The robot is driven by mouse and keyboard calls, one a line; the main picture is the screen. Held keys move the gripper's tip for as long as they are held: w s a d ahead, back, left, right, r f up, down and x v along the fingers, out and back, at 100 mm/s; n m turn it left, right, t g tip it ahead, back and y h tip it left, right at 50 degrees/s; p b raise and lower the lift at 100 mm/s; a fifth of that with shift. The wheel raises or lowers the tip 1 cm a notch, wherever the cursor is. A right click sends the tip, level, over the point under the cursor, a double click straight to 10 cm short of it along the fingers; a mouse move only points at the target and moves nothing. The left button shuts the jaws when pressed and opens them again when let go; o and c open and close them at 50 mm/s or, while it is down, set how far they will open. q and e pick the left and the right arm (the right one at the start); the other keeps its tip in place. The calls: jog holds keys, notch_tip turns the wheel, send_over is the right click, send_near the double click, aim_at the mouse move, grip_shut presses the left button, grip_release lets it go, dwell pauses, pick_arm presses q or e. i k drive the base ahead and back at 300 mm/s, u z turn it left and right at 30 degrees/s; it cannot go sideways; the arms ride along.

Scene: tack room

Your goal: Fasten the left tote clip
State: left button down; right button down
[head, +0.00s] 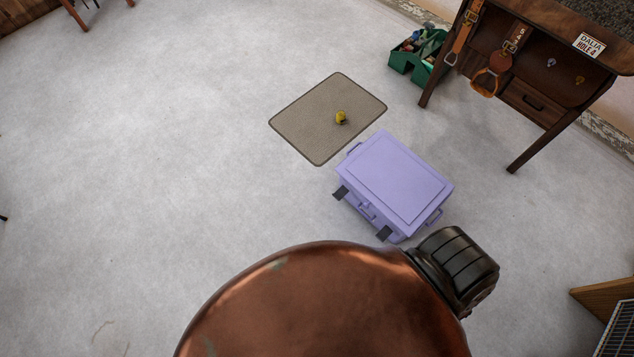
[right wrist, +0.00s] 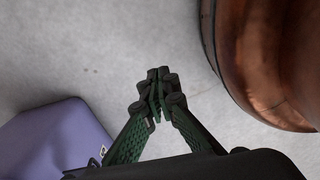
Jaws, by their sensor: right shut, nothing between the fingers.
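A lilac tote (head: 398,180) with its lid on stands on the floor right of centre in the head view. Two dark clips show on its near side, the left clip (head: 341,193) and the right clip (head: 384,233); both stick outward from the wall. A handle (head: 367,212) sits between them. My right gripper (right wrist: 156,82) is shut and empty in the right wrist view, above the floor. Part of the tote (right wrist: 58,143) lies to its lower left there, apart from the fingertips. The clips are not seen in that view. My left gripper is not in view.
A grey-brown mat (head: 310,115) with a small yellow object (head: 341,118) lies behind the tote. A green caddy (head: 412,62) and a wooden desk (head: 530,95) stand at the back right. The floor to the left is clear.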

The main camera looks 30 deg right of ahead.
aim_at(342, 192)
jog(key=z, duration=0.05)
jog(key=i, duration=0.65)
jog(key=z, duration=0.85)
jog(key=i, duration=0.6)
jog(key=z, duration=0.6)
